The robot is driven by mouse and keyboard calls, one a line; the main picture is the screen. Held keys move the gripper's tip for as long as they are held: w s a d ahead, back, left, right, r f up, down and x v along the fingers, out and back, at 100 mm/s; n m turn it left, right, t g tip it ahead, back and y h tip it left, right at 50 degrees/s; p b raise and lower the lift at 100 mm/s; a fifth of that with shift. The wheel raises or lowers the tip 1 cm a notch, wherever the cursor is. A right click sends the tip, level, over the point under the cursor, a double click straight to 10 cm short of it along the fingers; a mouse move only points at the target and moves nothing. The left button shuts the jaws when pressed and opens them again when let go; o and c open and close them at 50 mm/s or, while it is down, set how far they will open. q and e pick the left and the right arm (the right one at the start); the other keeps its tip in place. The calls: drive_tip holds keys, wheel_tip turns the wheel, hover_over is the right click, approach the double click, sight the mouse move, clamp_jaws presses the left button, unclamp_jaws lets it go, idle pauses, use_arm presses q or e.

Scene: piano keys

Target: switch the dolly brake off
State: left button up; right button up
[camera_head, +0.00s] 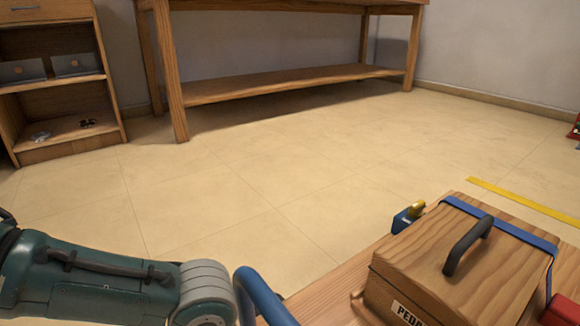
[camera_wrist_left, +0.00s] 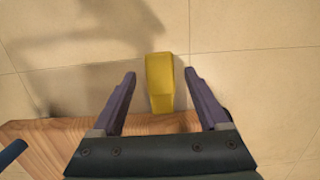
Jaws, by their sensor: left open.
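In the left wrist view a yellow lever (camera_wrist_left: 159,80) sticks out past the edge of a wooden dolly deck (camera_wrist_left: 45,140). My left gripper (camera_wrist_left: 160,73) is open, with one finger on each side of the lever and a visible gap on both sides. In the head view the deck (camera_head: 335,292) is at the bottom right, with a blue handle bar (camera_head: 262,295) at its near left. My left arm comes in at the lower left, its gripper out of that view. A small yellow piece on a blue bracket (camera_head: 408,216) sits at the deck's far edge. I cannot tell whether it is the same lever.
A wooden box (camera_head: 440,262) with a black handle and blue strap stands on the deck. A yellow floor strip (camera_head: 525,202) lies to the right. A wooden bench (camera_head: 285,85) and a shelf unit (camera_head: 60,90) stand at the back. The tiled floor between is clear.

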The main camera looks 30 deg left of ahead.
wheel_tip(320, 180, up, 9)
drive_tip(key=p, duration=0.8)
drive_tip(key=shift+f, duration=0.2)
